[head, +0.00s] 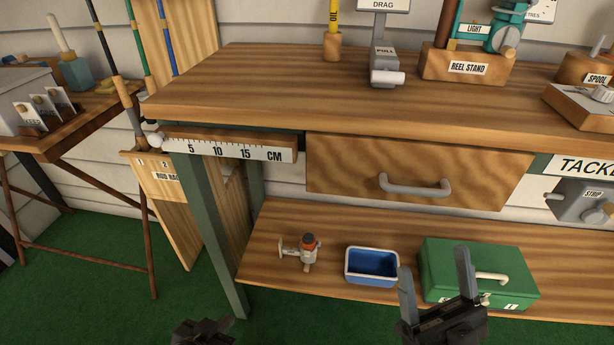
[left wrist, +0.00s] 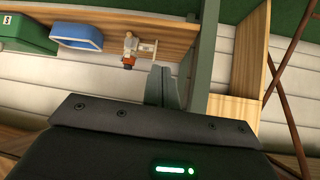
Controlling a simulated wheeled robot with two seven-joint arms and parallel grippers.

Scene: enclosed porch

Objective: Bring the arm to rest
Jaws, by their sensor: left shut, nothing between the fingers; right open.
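My left gripper (head: 203,332) shows only as a dark part at the bottom edge of the head view, low in front of the bench. In the left wrist view its grey fingers (left wrist: 163,86) are shut together with nothing between them. My right gripper (head: 435,282) is open and empty, its two grey fingers pointing up in front of the lower shelf. In the head view its fingers overlap the blue tray's right edge and the green box's front. I cannot tell whether they touch.
A wooden bench (head: 260,75) has a closed drawer (head: 345,165) with a grey handle. On its lower shelf (head: 300,220) are a small orange-topped fitting (head: 308,248), a blue tray (head: 372,250) and a green box (head: 480,265). A rod rack (head: 165,200) and side table (head: 70,125) stand left. Green floor (head: 90,270) is open.

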